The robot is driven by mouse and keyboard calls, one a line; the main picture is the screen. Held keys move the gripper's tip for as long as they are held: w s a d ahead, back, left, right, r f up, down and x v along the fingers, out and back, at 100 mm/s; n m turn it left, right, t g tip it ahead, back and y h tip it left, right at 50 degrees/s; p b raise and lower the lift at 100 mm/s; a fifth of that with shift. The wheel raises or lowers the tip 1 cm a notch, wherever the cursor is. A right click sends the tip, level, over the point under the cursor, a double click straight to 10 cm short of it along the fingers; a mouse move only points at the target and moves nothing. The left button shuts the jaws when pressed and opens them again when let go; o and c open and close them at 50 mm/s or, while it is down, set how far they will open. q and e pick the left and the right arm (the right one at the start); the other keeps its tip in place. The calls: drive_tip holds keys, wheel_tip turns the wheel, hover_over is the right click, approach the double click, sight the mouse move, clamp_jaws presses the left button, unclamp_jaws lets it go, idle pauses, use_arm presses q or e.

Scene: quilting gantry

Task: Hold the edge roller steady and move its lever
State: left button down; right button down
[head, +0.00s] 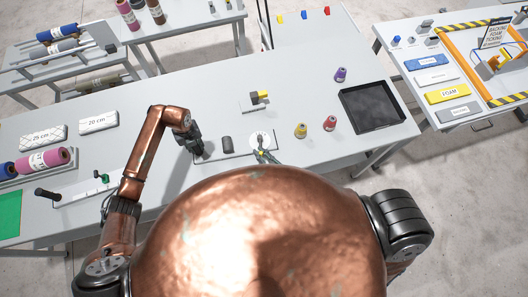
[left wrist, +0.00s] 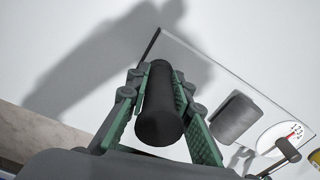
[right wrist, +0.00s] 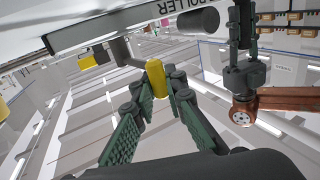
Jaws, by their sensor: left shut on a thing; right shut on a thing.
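The edge roller is a flat plate (head: 242,151) on the table with a grey rounded block (head: 227,143), a white dial (head: 260,139) and a black upright handle (left wrist: 158,115) at its left end. My left gripper (head: 197,151) is shut around the black handle, with green pads on both sides of it in the left wrist view. My right gripper (head: 265,157) is at the front of the dial. In the right wrist view its fingertips close on a yellow grip (right wrist: 157,78), which I take to be the lever's. The dial has a red mark (left wrist: 291,135).
A yellow spool (head: 300,130), a red spool (head: 330,123) and a purple spool (head: 340,75) stand right of the roller. A black tray (head: 374,107) lies at the right end. A small yellow-topped device (head: 257,100) stands behind. The table left of it is partly clear.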

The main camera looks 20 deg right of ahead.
use_arm(q)
drive_tip(key=shift+s+f, duration=0.25)
drive_tip(key=shift+f, duration=0.1)
use_arm(e)
drive_tip(key=c, duration=1.9)
unclamp_jaws()
drive_tip(key=shift+c, duration=0.2)
drive_tip(key=v, duration=1.2)
drive_tip(key=shift+s, duration=0.1)
use_arm(q)
drive_tip(key=c, duration=2.2)
unclamp_jaws()
drive_tip(key=o, duration=0.6)
drive_tip(key=shift+w+r, duration=0.15)
drive_tip(key=shift+w, duration=0.05)
drive_tip(key=shift+r, duration=0.2)
